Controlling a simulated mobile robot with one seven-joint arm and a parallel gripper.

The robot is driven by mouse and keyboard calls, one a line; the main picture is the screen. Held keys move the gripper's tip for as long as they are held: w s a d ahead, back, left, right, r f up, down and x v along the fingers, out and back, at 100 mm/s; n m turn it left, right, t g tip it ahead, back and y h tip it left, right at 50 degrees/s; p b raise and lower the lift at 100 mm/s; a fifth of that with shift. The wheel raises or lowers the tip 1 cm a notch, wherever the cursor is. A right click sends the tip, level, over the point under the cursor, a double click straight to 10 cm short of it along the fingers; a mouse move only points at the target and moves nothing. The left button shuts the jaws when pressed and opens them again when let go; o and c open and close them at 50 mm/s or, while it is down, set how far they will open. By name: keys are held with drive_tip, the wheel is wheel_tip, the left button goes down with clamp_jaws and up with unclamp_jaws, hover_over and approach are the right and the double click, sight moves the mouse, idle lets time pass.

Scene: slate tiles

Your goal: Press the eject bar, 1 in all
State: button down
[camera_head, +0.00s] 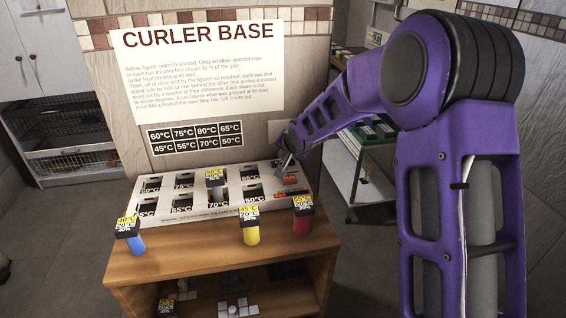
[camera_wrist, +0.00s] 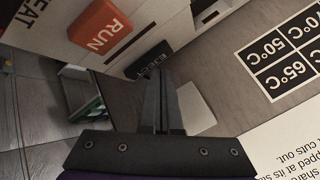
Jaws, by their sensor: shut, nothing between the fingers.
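The white curler base (camera_head: 150,216) lies on the wooden cabinet, with two rows of wells marked in °C. In the wrist view the black eject bar (camera_wrist: 147,60), lettered EJECT, sits beside the orange RUN button (camera_wrist: 103,34). The RUN button also shows in the head view (camera_head: 291,181). My gripper (camera_head: 284,163) is over the base's back right corner, fingers shut and empty. In the wrist view its fingertips (camera_wrist: 160,74) overlap the lower edge of the eject bar; I cannot tell whether they touch it. My gripper hides the eject bar in the head view.
Blue (camera_head: 137,243), yellow (camera_head: 251,233) and red (camera_head: 301,225) curlers with temperature tags stand along the cabinet's front. A grey curler (camera_head: 215,191) stands in a middle well. A CURLER BASE poster (camera_head: 205,75) hangs on the wall behind. A shelf trolley (camera_head: 350,165) stands behind my arm.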

drive_tip(key=shift+f+b, duration=0.55)
idle(0.6)
drive_tip(key=shift+r, duration=0.1)
drive_tip(key=shift+r+p, duration=0.6)
drive_tip(key=shift+r, duration=0.25)
wheel_tip(320, 180, up, 5)
drive_tip(key=p, duration=0.3)
idle(0.6)
